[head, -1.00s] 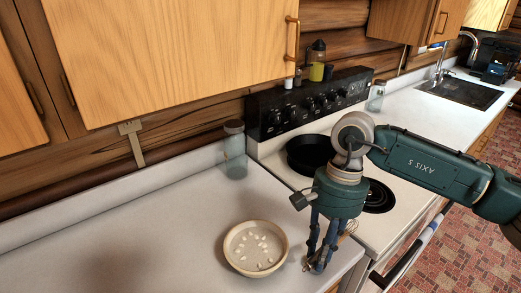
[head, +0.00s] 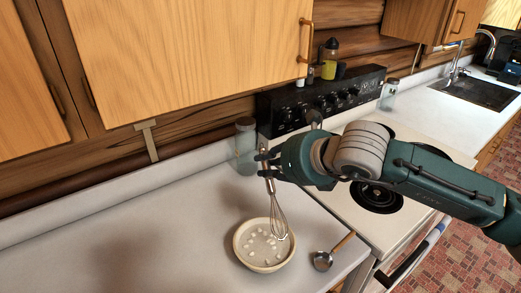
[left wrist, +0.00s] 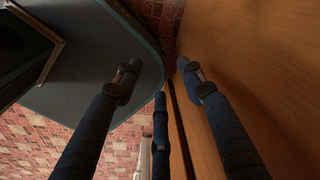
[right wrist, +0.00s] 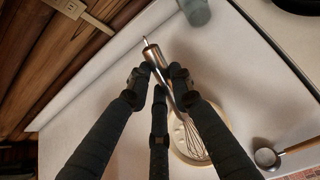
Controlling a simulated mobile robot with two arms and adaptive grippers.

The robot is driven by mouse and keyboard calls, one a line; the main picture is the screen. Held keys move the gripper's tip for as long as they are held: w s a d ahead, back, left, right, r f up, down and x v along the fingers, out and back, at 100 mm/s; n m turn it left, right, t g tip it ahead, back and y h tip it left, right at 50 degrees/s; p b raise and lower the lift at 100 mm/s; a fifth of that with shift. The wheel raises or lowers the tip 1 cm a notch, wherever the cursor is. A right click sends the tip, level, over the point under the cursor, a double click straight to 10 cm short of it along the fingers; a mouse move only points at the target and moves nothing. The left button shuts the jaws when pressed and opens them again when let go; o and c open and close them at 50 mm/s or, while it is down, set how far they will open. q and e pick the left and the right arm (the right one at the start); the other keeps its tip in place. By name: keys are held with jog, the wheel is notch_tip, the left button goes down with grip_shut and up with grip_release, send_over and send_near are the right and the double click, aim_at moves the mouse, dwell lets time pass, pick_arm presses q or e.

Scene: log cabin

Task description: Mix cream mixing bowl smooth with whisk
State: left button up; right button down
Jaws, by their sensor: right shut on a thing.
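The mixing bowl (head: 240,252) is a shallow beige bowl on the white counter, with several small white lumps in pale cream. The whisk (head: 279,221) hangs nearly upright, its wire end over the right part of the bowl; I cannot tell if it touches the cream. My right gripper (head: 267,166) is shut on the whisk's handle, above and behind the bowl. The right wrist view shows its fingers (right wrist: 160,82) around the metal handle and the wires (right wrist: 190,138) over the bowl. My left gripper (left wrist: 165,80) has its fingers spread, empty, beside a wooden cabinet front.
A ladle (head: 323,261) with a wooden handle lies right of the bowl. A glass jar (head: 245,150) stands at the back by the stove (head: 415,165). Upper cabinets (head: 190,60) overhang the counter. The counter left of the bowl is clear.

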jog(key=w, duration=0.1)
jog(key=a+r+m+t, duration=0.1)
jog(key=w+h+p, duration=0.1)
jog(key=shift+w+a+r+m+t, duration=0.3)
jog(key=shift+w+a+m+t, duration=0.05)
jog(key=shift+a+m+t, duration=0.05)
jog(key=w+f+p, duration=0.3)
jog(key=w, duration=0.1)
jog(key=s+f+b, duration=0.5)
jog(key=f+b, duration=0.2)
jog(key=b, duration=0.7)
jog(key=shift+f, duration=0.35)
jog(key=shift+s, duration=0.1)
jog(key=shift+d, duration=0.1)
